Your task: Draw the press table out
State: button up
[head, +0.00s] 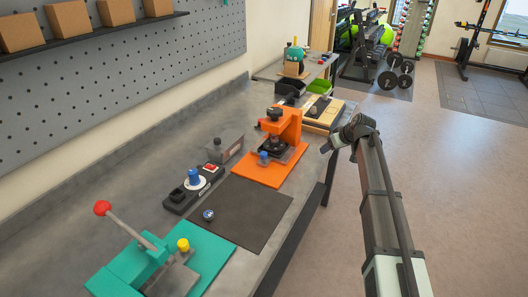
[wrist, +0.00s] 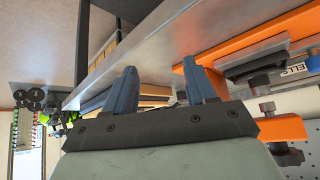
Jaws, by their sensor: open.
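The orange press (head: 291,120) stands on an orange base plate (head: 258,172) on the grey bench. Its dark press table (head: 289,155) lies under the press head, with a blue knob (head: 263,157) at its near left and a dark round part on top. My gripper (head: 326,147) is just right of the press, by the bench edge. In the wrist view its blue-grey fingers (wrist: 164,82) stand apart with nothing held between them.
A dark mat (head: 245,212), a control box with a blue knob (head: 193,182) and a teal lever press (head: 150,262) are on the nearer bench. A wooden-edged tray (head: 322,112) and bins stand behind the press. The floor (head: 450,200) to the right is open.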

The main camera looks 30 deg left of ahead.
jog(key=s+a+r+n+g+h, duration=0.1)
jog(key=s+a+r+n+g, duration=0.1)
jog(key=s+a+r, duration=0.7)
jog(key=n+h, duration=0.1)
jog(key=n, duration=0.1)
send_near(263, 153)
jog(key=shift+g, duration=0.3)
jog(key=x, duration=0.9)
jog(key=shift+w, duration=0.35)
grip_shut()
jog(key=shift+d, duration=0.1)
